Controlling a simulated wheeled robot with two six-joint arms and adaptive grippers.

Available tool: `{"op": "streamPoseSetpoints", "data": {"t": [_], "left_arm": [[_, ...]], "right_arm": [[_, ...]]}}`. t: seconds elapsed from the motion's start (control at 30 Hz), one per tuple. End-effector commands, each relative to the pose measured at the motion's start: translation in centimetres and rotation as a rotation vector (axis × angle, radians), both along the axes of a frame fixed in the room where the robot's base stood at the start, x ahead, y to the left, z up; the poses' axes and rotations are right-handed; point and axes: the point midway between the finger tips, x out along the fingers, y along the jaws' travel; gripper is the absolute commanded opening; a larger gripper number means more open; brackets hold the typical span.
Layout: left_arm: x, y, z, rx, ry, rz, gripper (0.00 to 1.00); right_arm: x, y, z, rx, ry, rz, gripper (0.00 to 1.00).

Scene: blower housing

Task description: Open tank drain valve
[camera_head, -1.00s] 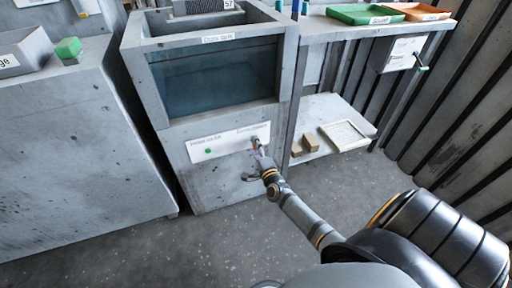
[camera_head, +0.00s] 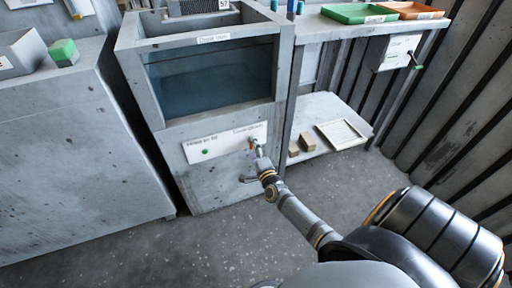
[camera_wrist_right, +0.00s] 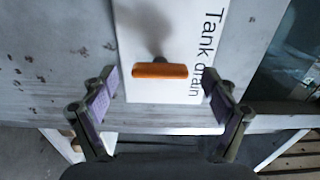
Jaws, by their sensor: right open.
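The tank drain valve has an orange bar handle (camera_wrist_right: 160,70) on a stem, in front of a white plate (camera_wrist_right: 185,20) lettered "Tank drain". In the right wrist view the handle lies crosswise. My right gripper (camera_wrist_right: 162,88) is open, its purple-padded fingers spread to either side of the handle, with gaps on both sides. In the head view my right gripper (camera_head: 258,153) is at the right end of the white plate (camera_head: 225,142) on the tank front; the small valve there is partly hidden by the fingers. The tank (camera_head: 212,80) holds dark liquid behind a window. My left gripper is not in view.
A short spout (camera_head: 248,179) sticks out below the plate. A shelf unit (camera_head: 328,105) stands right of the tank, with green (camera_head: 358,13) and orange (camera_head: 411,10) trays on top. A grey cabinet (camera_head: 75,130) stands left. The floor in front is clear.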

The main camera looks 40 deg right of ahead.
Motion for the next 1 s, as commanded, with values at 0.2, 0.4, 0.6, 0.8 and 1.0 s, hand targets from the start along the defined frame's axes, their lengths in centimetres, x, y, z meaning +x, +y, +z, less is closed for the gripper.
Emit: {"op": "streamPoseSetpoints", "data": {"t": [0.2, 0.4, 0.6, 0.8, 1.0], "left_arm": [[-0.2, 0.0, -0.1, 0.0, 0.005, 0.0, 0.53], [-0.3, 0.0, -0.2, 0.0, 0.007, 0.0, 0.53], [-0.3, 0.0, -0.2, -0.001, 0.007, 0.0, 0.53], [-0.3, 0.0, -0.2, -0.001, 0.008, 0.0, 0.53], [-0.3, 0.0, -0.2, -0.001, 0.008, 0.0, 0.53]], "right_arm": [[-4.7, 1.1, -0.2, 0.001, 0.005, 0.001, 0.87], [-9.0, 2.2, -0.2, 0.0, 0.005, 0.001, 0.87], [-11.0, 2.7, -0.1, 0.0, 0.002, 0.0, 0.87], [-11.2, 2.7, -0.1, 0.0, 0.001, 0.0, 0.87], [-11.2, 2.7, -0.1, 0.0, 0.002, 0.0, 0.87]]}}
